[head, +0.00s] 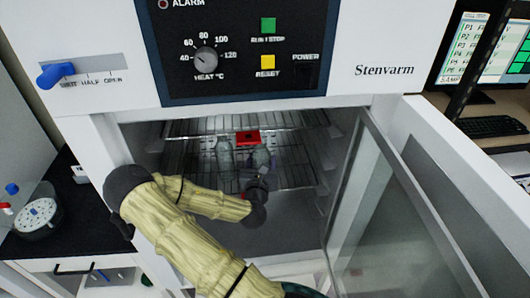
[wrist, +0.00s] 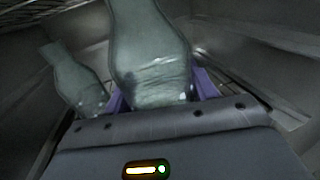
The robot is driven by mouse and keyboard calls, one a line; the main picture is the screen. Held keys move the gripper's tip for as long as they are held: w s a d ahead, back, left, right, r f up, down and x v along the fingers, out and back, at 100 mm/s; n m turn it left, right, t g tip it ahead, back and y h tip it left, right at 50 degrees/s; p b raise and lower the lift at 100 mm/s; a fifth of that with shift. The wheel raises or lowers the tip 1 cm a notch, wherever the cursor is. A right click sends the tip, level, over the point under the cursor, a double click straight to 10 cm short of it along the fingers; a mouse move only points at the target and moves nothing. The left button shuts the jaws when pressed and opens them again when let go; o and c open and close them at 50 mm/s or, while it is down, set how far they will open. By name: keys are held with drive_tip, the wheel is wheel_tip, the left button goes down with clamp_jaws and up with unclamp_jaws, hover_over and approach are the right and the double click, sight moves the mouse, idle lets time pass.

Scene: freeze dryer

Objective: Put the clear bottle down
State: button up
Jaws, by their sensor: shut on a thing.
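A clear bottle (wrist: 150,50) stands between the purple fingers of my gripper (wrist: 160,92) in the wrist view. My gripper is shut on it. In the head view my arm reaches through the open front of the dryer, and the held bottle (head: 262,157) shows just beyond my gripper (head: 256,176), over the wire rack. A second clear bottle (head: 224,155) stands to the left, apart from the held one; it also shows at the left of the wrist view (wrist: 75,80). The held bottle's base is hidden, so I cannot tell whether it touches the rack.
The wire rack (head: 290,174) lies inside the chamber, with another wire shelf (head: 190,127) above. A red block (head: 247,138) is near the upper shelf. The glass door (head: 385,220) stands open at the right. A black counter (head: 75,225) with a round device is at the left.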

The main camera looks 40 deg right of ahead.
drive_tip(key=p+x, duration=0.2)
drive_tip(key=x, duration=0.7)
drive_tip(key=shift+w+d, duration=0.25)
drive_tip(key=shift+f, duration=0.1)
wheel_tip(320, 180, down, 3)
drive_tip(key=shift+f+p, duration=0.15)
drive_tip(key=shift+p, duration=0.6)
drive_tip(key=shift+f, duration=0.1)
drive_tip(key=shift+f, duration=0.15)
drive_tip(key=o, duration=1.1)
